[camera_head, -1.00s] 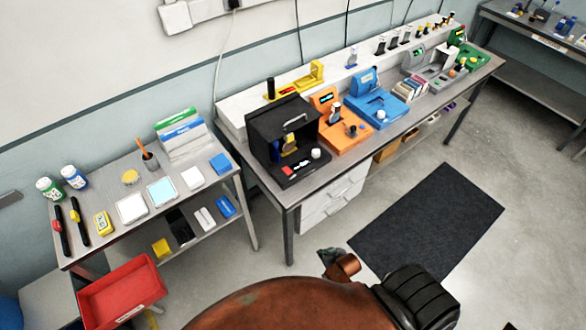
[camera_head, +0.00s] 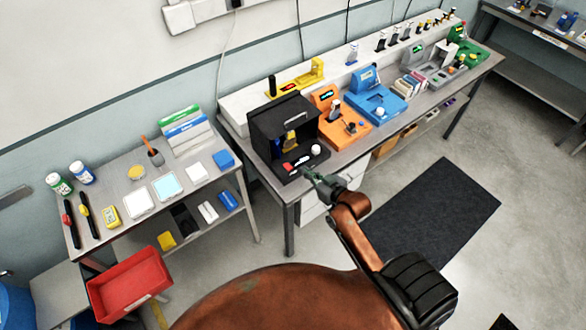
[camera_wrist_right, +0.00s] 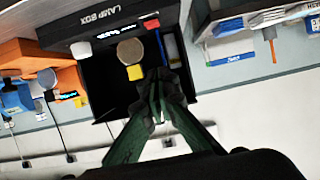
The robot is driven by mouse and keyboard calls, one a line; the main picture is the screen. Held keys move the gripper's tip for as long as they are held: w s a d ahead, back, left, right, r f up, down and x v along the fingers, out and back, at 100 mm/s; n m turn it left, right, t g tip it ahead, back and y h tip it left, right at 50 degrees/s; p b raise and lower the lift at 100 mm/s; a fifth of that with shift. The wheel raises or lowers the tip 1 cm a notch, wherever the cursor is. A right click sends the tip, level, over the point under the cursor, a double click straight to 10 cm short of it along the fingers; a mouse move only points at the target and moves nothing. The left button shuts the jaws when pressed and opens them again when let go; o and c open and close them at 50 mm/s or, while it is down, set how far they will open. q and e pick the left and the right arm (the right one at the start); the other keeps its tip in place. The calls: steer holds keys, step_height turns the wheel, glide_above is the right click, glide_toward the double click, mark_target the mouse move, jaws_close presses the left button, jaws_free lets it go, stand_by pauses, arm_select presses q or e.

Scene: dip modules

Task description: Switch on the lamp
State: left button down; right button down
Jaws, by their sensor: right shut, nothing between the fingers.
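The black lamp box (camera_head: 270,123) stands at the left end of the long bench. Its low front panel carries a red switch or display (camera_head: 288,168) and a white knob (camera_head: 315,150). In the right wrist view the "LAMP BOX" lettering (camera_wrist_right: 98,17), a lit display (camera_wrist_right: 120,27) and the white knob (camera_wrist_right: 81,50) show. A yellow block (camera_wrist_right: 135,72) with a round grey disc sits inside the box. My right gripper (camera_head: 308,180) is shut and empty, just off the panel's front edge; contact is unclear. Its fingertips (camera_wrist_right: 160,78) cover part of the box in the wrist view. My left gripper is out of view.
An orange device (camera_head: 340,122) and a blue device (camera_head: 375,100) stand right of the box. A lower side table (camera_head: 130,190) on the left holds bottles, pads and a binder rack. A red bin (camera_head: 130,285) stands before it. A dark mat (camera_head: 440,210) lies on open floor.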

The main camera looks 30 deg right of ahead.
steer(key=p, duration=0.1)
glide_above(293, 173)
steer(key=f, duration=0.2)
steer(key=w+f, duration=0.1)
steer(key=shift+f, duration=0.35)
steer(key=f, duration=0.2)
steer(key=shift+s+f, duration=0.3)
steer(key=shift+s, duration=0.05)
steer(key=shift+s+f, duration=0.1)
steer(key=shift+f, duration=0.55)
